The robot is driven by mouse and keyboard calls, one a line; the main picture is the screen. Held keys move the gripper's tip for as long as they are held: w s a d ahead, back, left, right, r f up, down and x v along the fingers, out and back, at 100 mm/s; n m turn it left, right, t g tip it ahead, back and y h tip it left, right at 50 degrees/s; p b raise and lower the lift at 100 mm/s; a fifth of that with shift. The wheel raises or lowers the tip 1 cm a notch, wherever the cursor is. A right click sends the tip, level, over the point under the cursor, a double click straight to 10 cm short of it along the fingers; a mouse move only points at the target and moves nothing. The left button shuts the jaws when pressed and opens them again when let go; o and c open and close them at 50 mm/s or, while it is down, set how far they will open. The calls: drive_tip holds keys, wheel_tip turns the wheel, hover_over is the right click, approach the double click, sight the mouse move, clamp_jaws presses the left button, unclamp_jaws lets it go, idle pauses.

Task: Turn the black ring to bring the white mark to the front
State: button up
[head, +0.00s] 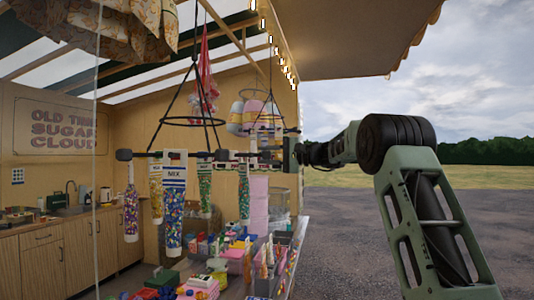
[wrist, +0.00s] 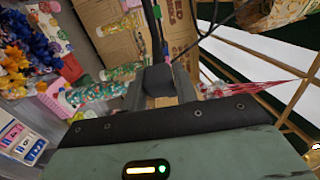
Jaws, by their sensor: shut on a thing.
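The black ring (head: 142,154) hangs under the stall roof in the head view, seen nearly edge-on below a smaller black hoop (head: 193,122). Dark knobs stick out from it, one at its left end (head: 124,155). Tubes of coloured sweets hang from it, one labelled MIX (head: 174,170) at the front. My gripper (head: 284,154) is at the ring's right side. In the wrist view my gripper (wrist: 159,90) is shut on a dark knob (wrist: 158,77) of the ring. I cannot make out the white mark in either view.
A counter (head: 300,232) crowded with sweets and boxes lies below the ring. A second hanger with pink and yellow tubs (head: 240,115) hangs behind. A thin pale pole (head: 96,200) stands at left. Open ground is free at right.

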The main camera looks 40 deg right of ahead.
drive_tip(key=w+d+p, duration=0.1)
drive_tip(key=w+p, duration=0.1)
drive_tip(key=w, duration=0.1)
drive_tip(key=shift+d+r+p, duration=0.15)
drive_tip(key=shift+d+p, duration=0.15)
drive_tip(key=shift+d, duration=0.05)
drive_tip(key=shift+w+d+p, duration=0.3)
drive_tip(key=shift+w+p, duration=0.1)
drive_tip(key=shift+w, duration=0.2)
drive_tip(key=shift+f, duration=0.2)
drive_tip(key=o, duration=0.7)
drive_tip(key=b+v, duration=0.3)
drive_tip(key=v, duration=0.7)
drive_tip(key=shift+b, duration=0.35)
